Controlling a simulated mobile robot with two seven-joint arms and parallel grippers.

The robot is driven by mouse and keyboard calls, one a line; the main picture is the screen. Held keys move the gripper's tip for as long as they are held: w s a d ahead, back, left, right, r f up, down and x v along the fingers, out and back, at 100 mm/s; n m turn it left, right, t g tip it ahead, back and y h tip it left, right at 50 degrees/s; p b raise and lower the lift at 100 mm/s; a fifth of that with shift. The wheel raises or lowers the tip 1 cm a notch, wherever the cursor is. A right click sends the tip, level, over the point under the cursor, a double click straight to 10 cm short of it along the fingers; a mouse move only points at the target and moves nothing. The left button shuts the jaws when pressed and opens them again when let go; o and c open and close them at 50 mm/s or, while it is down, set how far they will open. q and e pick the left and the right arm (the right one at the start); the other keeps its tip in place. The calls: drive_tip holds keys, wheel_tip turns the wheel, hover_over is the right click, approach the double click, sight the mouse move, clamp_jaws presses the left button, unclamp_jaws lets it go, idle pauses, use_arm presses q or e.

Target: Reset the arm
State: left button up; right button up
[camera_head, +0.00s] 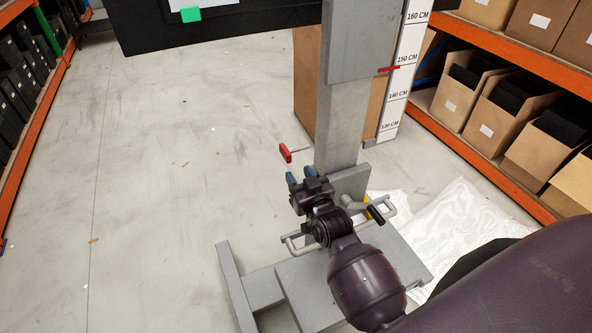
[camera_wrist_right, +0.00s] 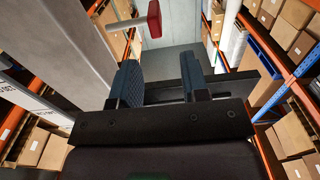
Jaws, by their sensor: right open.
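My right gripper (camera_head: 302,176) is in the middle of the head view, in front of the grey post (camera_head: 342,125). Its two blue fingers stand apart with nothing between them. In the right wrist view the open fingers (camera_wrist_right: 161,82) show up close. A red handle (camera_head: 285,152) on a thin rod sticks out to the left of the post, just beyond the fingertips and apart from them. The red handle also shows in the wrist view (camera_wrist_right: 154,19), ahead of the fingers. My left gripper is not in view.
A grey stand base (camera_head: 232,275) with a metal handle lies under my right arm. Orange shelving with cardboard boxes (camera_head: 478,95) stands at the right, and another rack with dark bins at the left. A height scale (camera_head: 402,75) is beside the post. The floor at left is mostly clear.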

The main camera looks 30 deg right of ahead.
drive_tip(key=shift+s+f, duration=0.1)
drive_tip(key=shift+f, duration=0.05)
idle(0.5)
drive_tip(key=s+f+g, duration=0.2)
drive_tip(key=s+f, duration=0.2)
drive_tip(key=s, duration=0.3)
drive_tip(key=s+f+n+g, duration=0.1)
drive_tip(key=s+f, duration=0.3)
drive_tip(key=s, duration=0.4)
drive_tip(key=s+f+g, duration=0.3)
drive_tip(key=s+f, duration=0.2)
drive_tip(key=s, duration=0.2)
drive_tip(key=shift+s+d+n+y, duration=0.3)
drive_tip(key=shift+d+y, duration=0.1)
drive_tip(key=shift+s, duration=0.1)
